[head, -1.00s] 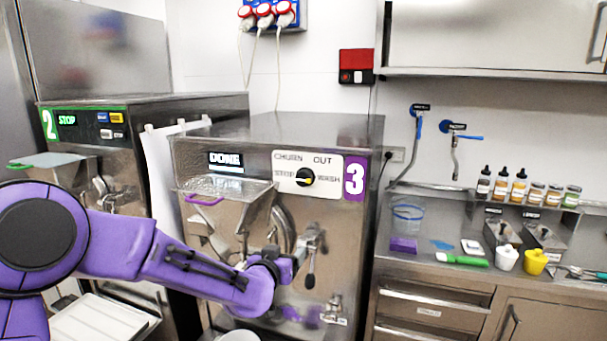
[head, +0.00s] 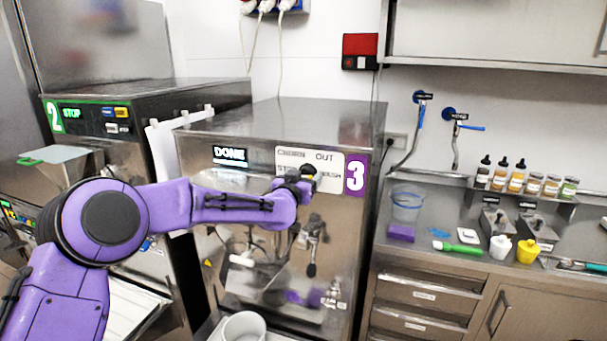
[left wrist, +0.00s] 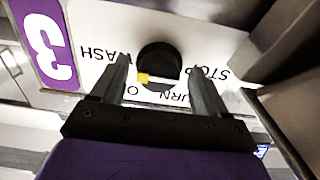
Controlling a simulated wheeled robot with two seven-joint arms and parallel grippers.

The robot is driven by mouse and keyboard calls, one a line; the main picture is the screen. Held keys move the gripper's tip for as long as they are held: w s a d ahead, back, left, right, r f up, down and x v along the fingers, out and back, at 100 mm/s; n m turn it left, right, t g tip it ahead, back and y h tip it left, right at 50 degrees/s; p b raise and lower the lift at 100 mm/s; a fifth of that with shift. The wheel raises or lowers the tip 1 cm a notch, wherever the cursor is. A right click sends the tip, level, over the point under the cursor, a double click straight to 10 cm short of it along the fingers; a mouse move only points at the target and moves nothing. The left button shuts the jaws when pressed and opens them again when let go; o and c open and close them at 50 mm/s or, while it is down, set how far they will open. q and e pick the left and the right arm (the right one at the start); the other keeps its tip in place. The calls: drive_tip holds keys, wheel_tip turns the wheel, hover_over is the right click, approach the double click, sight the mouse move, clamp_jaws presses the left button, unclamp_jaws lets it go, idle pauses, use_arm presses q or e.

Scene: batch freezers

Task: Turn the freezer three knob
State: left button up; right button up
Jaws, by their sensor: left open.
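Freezer three (head: 240,200) stands in the middle of the head view, with a purple "3" label and a lit "DONE" display. Its black knob (left wrist: 158,60) sits on a white panel marked CHURN, OUT, STOP and WASH, upside down in the left wrist view. The knob's yellow mark is at its lower left there, by the O of OUT. My left gripper (left wrist: 159,66) is open, with one finger on each side of the knob; I cannot tell whether they touch it. In the head view my left gripper (head: 303,180) partly covers the knob and panel lettering.
Freezer two (head: 90,130) stands to the left. A steel counter (head: 450,225) on the right holds bottles, jars and cups. Levers and a spout (head: 312,245) stick out below the knob. A white container (head: 243,328) stands below in front.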

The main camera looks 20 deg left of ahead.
use_arm(q)
drive_tip(key=shift+s, duration=0.1)
drive_tip(key=c, duration=1.1)
drive_tip(key=shift+o, duration=0.2)
